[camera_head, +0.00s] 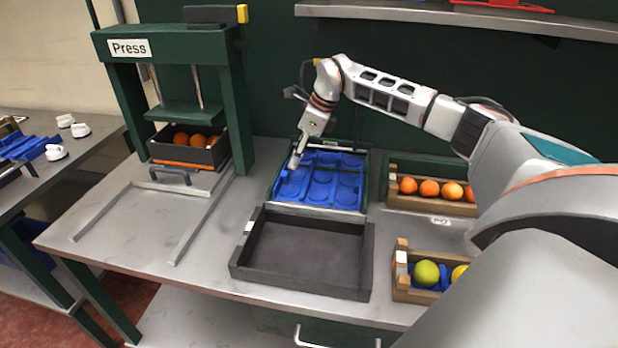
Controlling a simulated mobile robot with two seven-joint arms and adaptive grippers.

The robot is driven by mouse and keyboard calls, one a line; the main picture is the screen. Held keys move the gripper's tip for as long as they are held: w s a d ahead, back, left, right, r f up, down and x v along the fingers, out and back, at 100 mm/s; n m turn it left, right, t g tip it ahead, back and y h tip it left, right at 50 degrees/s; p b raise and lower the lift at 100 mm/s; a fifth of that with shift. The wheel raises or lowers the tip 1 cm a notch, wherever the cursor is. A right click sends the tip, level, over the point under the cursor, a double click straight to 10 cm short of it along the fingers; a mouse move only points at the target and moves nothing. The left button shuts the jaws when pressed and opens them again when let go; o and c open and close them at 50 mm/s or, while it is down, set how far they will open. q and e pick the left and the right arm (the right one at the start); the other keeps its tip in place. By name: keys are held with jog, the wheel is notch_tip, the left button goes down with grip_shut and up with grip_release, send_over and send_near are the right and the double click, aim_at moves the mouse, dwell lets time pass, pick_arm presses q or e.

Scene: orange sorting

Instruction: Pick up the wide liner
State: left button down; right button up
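The wide liner, a blue sheet with several round recesses (320,187), sits in a green-rimmed holder (368,160) at the back middle of the table. My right arm reaches over from the right, and its gripper (296,161) points down at the liner's left part, at or just above it. The fingers are small and seen from the side, so whether they are closed on the liner cannot be made out. My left gripper is not in view.
An empty dark tray (361,278) lies in front of the liner. Crates with oranges (430,188) and with green and yellow fruit (426,273) stand right. A green press (128,90) with a crate of oranges (191,155) stands left. Bare table (120,225) lies front left.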

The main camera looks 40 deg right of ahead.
aim_at(289, 182)
jog(key=shift+x, duration=1.2)
jog(key=p+x, duration=0.1)
jog(key=x, duration=0.4)
jog(key=shift+w, duration=0.1)
jog(key=shift+d, duration=0.1)
grip_shut()
